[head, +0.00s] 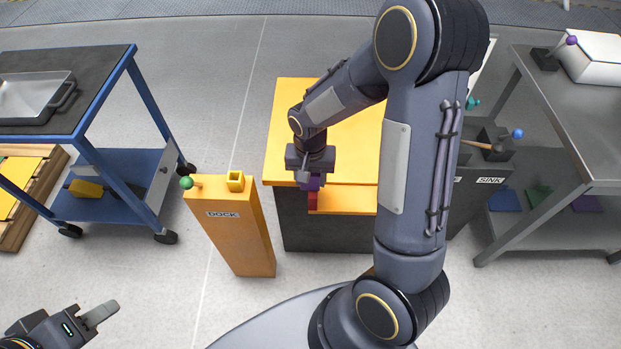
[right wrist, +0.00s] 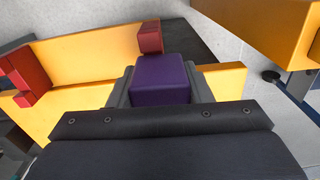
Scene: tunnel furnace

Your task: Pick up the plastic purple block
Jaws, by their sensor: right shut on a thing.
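The purple block (right wrist: 162,80) sits between the two fingers of my right gripper (right wrist: 162,88) in the right wrist view. The gripper is shut on it, with a finger against each side. In the head view the purple block (head: 312,183) shows just below my right gripper (head: 310,180), over the front of the yellow-topped furnace. Whether the block touches the surface under it cannot be told. My left gripper (head: 100,314) is at the bottom left of the head view, away from the furnace; only part of it shows, and its opening is unclear.
A red part (head: 313,200) is close by the block on the yellow furnace (head: 345,200). A yellow DOCK post (head: 237,235) with a green knob stands left of it. A blue cart (head: 120,165) is at left, a grey table (head: 570,130) at right. Floor between cart and post is clear.

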